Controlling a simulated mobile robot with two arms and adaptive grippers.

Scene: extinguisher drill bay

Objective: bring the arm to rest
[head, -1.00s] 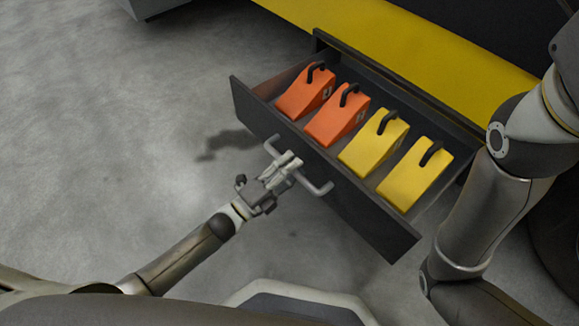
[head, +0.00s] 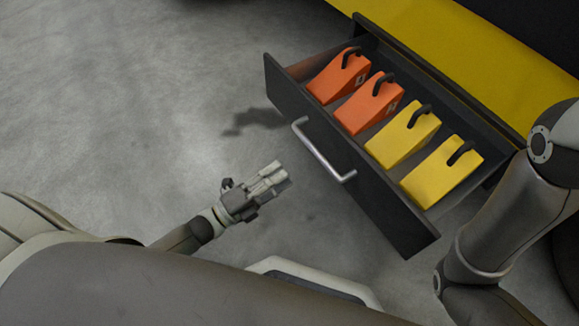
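My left gripper (head: 283,175) is over the grey floor, just left of and below the open drawer's handle. It is clear of the handle and I see nothing in it. Its fingers nearly overlap from this angle, so I cannot tell how far apart they are. The silver bar handle (head: 325,152) is on the dark drawer front (head: 375,205). My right arm shows at the right side; its gripper is out of view.
The drawer stands pulled out from the yellow-fronted unit (head: 460,55). Two orange blocks (head: 339,76) (head: 368,103) and two yellow blocks (head: 403,135) (head: 443,172) with black handles lie in it. The floor (head: 130,120) at left is clear.

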